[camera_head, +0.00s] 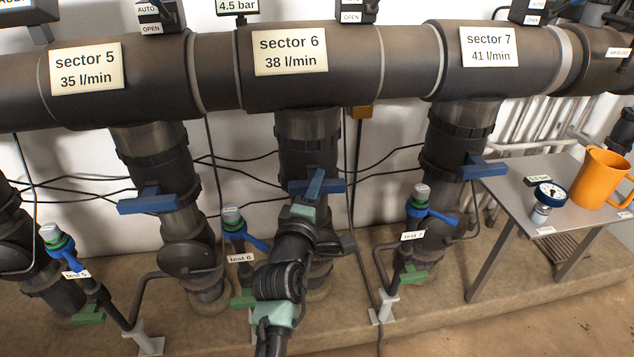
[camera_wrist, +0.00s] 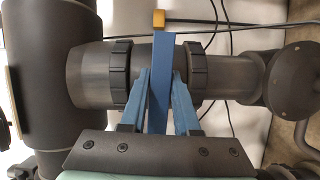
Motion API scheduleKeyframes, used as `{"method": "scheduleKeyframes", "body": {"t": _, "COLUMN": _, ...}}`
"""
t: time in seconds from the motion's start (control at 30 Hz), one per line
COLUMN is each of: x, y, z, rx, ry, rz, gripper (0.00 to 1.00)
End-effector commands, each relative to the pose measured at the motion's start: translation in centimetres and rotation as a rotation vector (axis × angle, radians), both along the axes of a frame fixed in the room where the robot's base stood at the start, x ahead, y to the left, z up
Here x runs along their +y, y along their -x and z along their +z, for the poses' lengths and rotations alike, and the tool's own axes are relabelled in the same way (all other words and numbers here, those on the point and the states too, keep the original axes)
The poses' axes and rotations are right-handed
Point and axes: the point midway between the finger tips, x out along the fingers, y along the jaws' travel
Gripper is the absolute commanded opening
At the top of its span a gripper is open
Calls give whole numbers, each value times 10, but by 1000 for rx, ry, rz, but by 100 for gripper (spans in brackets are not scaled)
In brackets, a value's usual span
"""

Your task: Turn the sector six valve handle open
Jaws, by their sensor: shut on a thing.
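The sector six valve handle (camera_head: 333,186) is a flat blue bar lying crosswise to its dark vertical pipe, below the "sector 6, 38 l/min" label (camera_head: 290,52). My gripper (camera_head: 315,180) reaches up to the handle from below in the head view and hides its middle. In the wrist view the blue handle (camera_wrist: 162,50) stands between the two blue fingers of my gripper (camera_wrist: 161,85), which are shut on it. There the handle crosses the valve body (camera_wrist: 95,75) at about a right angle.
Blue handles of sector five (camera_head: 150,203) and sector seven (camera_head: 482,168) also lie crosswise. Small test taps (camera_head: 235,225) and (camera_head: 420,205) flank my arm. A metal table (camera_head: 520,205) at the right holds an orange mug (camera_head: 601,178) and a gauge (camera_head: 549,195).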

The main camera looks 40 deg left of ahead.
Motion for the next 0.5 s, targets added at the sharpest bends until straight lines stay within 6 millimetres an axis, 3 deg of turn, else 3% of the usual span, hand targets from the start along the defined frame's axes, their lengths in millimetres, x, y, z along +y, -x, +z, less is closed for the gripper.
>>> {"method": "scheduleKeyframes", "body": {"t": 0.5, "x": -1, "y": 0, "z": 8, "rx": 332, "ry": -277, "rz": -3, "gripper": 0}}
